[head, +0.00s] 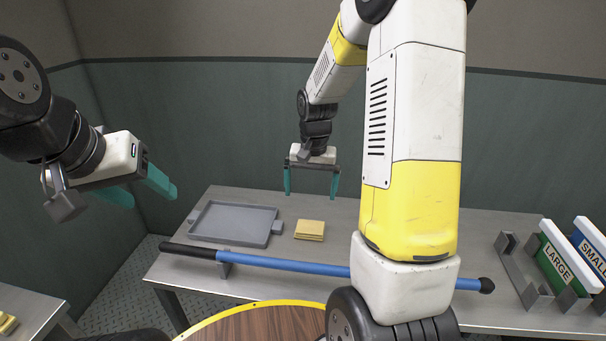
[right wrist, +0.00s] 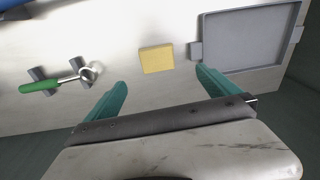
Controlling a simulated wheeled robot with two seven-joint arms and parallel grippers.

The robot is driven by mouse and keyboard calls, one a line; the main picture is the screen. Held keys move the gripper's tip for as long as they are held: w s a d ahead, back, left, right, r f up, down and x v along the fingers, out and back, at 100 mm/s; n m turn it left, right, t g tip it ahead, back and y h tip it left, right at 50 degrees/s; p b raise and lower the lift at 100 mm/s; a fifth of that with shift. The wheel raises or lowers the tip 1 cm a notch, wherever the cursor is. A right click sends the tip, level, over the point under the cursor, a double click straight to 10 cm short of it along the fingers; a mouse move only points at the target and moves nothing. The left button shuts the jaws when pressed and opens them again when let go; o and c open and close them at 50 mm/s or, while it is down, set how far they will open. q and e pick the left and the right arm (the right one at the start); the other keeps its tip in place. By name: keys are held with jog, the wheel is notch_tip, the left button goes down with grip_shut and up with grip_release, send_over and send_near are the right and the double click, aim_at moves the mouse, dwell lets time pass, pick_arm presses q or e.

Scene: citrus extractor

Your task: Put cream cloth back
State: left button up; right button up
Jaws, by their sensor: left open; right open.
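The cream cloth (head: 310,230) is a small folded yellowish square lying flat on the metal table, just right of the grey tray in the head view. In the right wrist view the cloth (right wrist: 156,58) lies beyond and between my fingertips, not touched. My right gripper (head: 312,195) is open and empty, pointing down above and behind the cloth; its teal fingers (right wrist: 160,82) also show in the right wrist view. My left gripper (head: 150,190) is open and empty, raised in the air at the left, away from the table.
A grey tray (head: 233,205) lies left of the cloth. A blue pole (head: 290,263) runs along the table's front. A green-handled tool (right wrist: 50,86) rests on small supports. Racked signs LARGE (head: 560,262) and SMALL (head: 592,255) stand at right. A round wooden surface (head: 265,325) is in front.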

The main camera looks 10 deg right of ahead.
jog(key=s+a+r+n+t+y, duration=0.1)
jog(key=s+a+r+n+t, duration=0.1)
jog(key=s+r, duration=0.7)
jog(key=s+a+r+n+t+y, duration=0.1)
jog(key=s+a+r+n+t, duration=0.1)
jog(key=s+r, duration=0.8)
jog(key=shift+s+t, duration=0.6)
jog(key=shift+s, duration=0.2)
